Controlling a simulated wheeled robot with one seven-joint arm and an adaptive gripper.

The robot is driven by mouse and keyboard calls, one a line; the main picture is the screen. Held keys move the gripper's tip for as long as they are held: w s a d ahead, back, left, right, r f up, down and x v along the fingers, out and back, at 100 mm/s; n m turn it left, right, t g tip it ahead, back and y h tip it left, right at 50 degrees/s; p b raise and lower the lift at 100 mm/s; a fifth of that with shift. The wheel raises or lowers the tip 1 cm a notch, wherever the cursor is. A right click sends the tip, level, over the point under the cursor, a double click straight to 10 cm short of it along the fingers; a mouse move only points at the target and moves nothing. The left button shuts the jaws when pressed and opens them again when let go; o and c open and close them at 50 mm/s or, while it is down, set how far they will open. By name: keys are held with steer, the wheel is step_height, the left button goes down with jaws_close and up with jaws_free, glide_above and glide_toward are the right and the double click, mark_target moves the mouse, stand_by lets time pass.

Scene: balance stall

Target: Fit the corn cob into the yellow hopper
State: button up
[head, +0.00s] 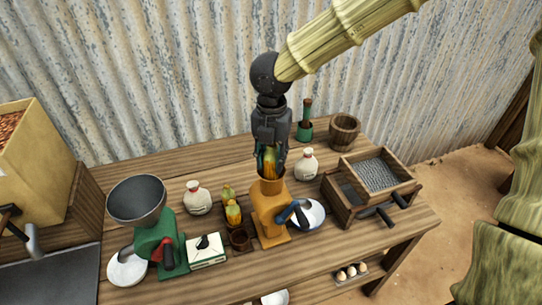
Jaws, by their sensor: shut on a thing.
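A yellow-orange mill with a yellow hopper (271,185) on top stands in the middle of the wooden table. My gripper (270,150) is directly above this hopper, pointing down, and shut on a corn cob (270,163) with green and yellow husk colours. The cob is upright, with its lower end at the hopper's mouth. I cannot tell how far it reaches inside, as the hopper wall hides its lower end.
White jars stand left (197,197) and right (306,164) of the yellow mill. A wooden box with a mesh top (377,173) and a wooden bucket (344,131) are at the right.

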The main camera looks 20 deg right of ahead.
steer(key=shift+f+b, duration=0.4)
steer(key=shift+f, duration=0.5)
steer(key=shift+s+f, duration=0.15)
steer(key=shift+f, duration=0.1)
